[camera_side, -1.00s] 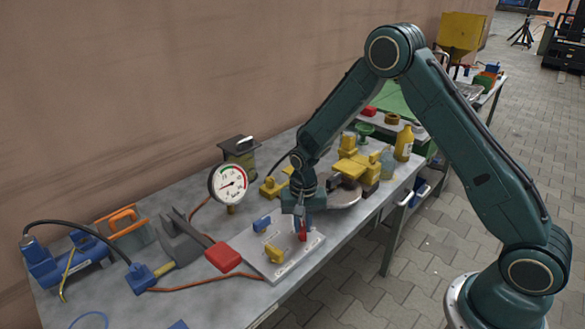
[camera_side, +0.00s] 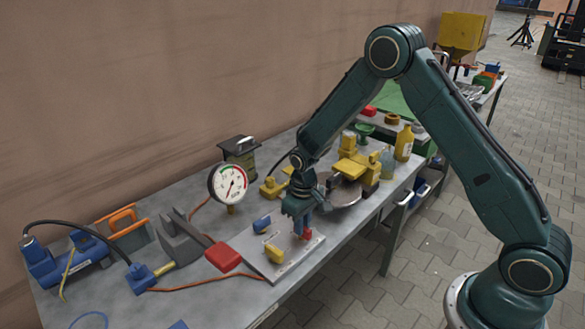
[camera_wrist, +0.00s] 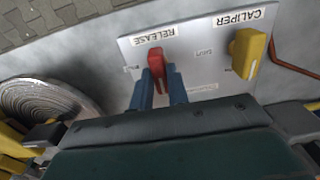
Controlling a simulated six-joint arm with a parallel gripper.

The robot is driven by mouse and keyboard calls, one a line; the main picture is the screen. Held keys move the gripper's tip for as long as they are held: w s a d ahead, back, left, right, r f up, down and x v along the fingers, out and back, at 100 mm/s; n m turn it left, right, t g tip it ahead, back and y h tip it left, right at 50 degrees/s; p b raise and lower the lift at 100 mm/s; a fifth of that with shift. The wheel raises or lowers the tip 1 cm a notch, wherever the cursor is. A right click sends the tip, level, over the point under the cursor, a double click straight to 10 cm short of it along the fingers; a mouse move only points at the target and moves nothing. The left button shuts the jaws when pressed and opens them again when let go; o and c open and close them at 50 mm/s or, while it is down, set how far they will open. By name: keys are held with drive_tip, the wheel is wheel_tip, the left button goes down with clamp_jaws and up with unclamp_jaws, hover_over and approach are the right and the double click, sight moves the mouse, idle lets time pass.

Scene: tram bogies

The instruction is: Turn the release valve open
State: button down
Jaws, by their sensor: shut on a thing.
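The release valve handle is a red lever (camera_wrist: 157,64) beside the upside-down word RELEASE on a light grey panel (camera_wrist: 205,62). My gripper (camera_wrist: 161,86) is shut on this red lever, with one blue finger on each side of it in the wrist view. In the side view my gripper (camera_side: 302,226) points down over the right part of the panel (camera_side: 262,263), and only a bit of the red lever (camera_side: 306,235) shows below it. A yellow caliper handle (camera_wrist: 247,52) stands on the same panel, apart from my gripper.
A round gauge (camera_side: 228,184) stands behind the panel. A blue handle (camera_side: 262,223) sits on the panel's rear part. A round metal disc (camera_wrist: 45,108) and yellow parts (camera_side: 350,168) are close on the right in the side view.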

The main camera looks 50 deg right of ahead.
idle(0.4)
drive_tip(key=c, duration=1.4)
unclamp_jaws()
drive_tip(key=shift+o, duration=0.2)
drive_tip(key=shift+r, duration=0.15)
wheel_tip(320, 180, up, 14)
drive_tip(key=shift+f, duration=0.2)
drive_tip(key=shift+r, duration=0.1)
